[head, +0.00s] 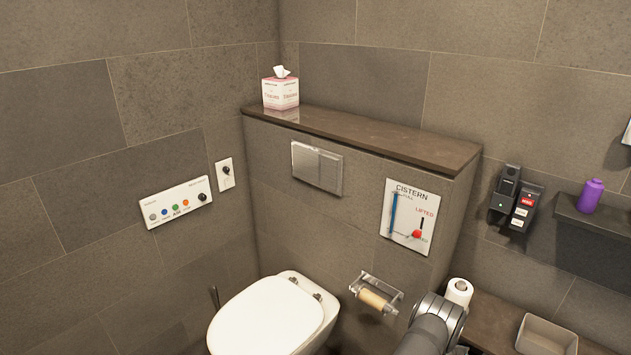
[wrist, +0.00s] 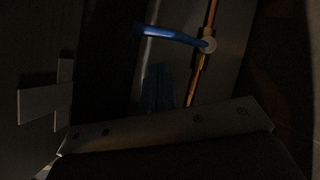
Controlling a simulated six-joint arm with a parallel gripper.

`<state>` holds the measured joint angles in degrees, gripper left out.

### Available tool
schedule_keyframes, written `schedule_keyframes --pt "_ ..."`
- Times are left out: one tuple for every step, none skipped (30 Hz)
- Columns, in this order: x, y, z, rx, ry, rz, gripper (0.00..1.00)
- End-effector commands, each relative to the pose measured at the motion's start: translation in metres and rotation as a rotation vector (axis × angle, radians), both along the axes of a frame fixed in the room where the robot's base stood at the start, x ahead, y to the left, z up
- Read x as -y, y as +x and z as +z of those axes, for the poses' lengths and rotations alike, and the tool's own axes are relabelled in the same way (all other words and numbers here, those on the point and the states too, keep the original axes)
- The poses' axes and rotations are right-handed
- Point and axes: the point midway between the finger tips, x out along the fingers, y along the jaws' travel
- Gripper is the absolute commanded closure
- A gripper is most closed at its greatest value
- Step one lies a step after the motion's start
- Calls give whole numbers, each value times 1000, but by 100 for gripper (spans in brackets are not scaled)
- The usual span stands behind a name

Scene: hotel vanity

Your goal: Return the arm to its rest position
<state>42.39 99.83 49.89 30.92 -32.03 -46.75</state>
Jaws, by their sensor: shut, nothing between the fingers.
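A grey rounded part of my arm (head: 435,325) shows at the bottom of the head view, beside the toilet roll holder. The end of the arm is out of that frame, so its pose there is hidden. The wrist view is very dark. It shows a blue lever (wrist: 170,35) joined to a round fitting on a copper pipe (wrist: 208,45).
In the wrist view, a screwed metal strip (wrist: 170,125) crosses low and a grey bracket-like piece (wrist: 45,102) sits left. The head view shows a toilet (head: 268,318), paper holder (head: 376,294), white roll (head: 459,291), open bin (head: 546,336) and shelf (head: 600,218).

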Motion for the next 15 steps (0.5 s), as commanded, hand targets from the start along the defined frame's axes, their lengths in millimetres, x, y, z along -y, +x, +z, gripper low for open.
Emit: schedule_keyframes --pt "-3 2 1 -11 -11 1 100" --pt "-4 3 2 -21 -21 1 100" --pt "-4 3 2 -34 -32 0 100" --pt "-5 4 3 -42 -41 0 100" --pt "-5 4 3 -51 -49 0 100" --pt "-6 5 4 -61 -61 1 100" --pt "-6 5 4 -67 -67 0 100" --pt "-7 6 4 -74 -74 0 100" --pt "-7 6 5 -81 -81 1 100" --pt "-7 6 5 -87 -85 0 100" --pt "-7 6 5 -92 -90 0 100" --pt "-7 6 5 -95 -94 -1 100" --pt "-7 6 5 -98 -97 -1 100" --pt "-7 6 6 -100 -99 -1 100" --pt "-8 6 6 -103 -101 0 100"
